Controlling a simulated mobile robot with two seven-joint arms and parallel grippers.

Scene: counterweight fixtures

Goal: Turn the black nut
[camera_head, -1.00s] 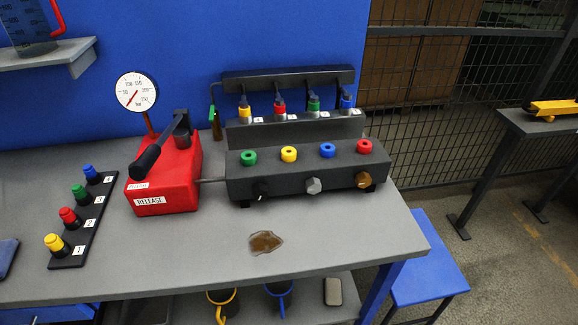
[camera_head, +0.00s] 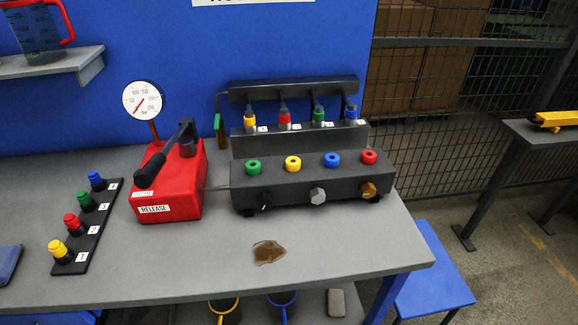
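A dark block (camera_head: 300,190) with green, yellow, blue and red rings on top stands on the grey bench. Its front face carries a black nut (camera_head: 265,201) at the left, a silver hex nut (camera_head: 317,195) in the middle and a brass one (camera_head: 368,190) at the right. The black nut is small and dark against the dark block, so its exact shape is hard to tell. Neither of my grippers shows in the head view.
A red pump (camera_head: 172,188) with a black lever and a gauge (camera_head: 142,99) stands left of the block. A brown puddle (camera_head: 268,252) lies in front. A strip of coloured plugs (camera_head: 90,235) lies at the left. Blue stool (camera_head: 432,280) at right.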

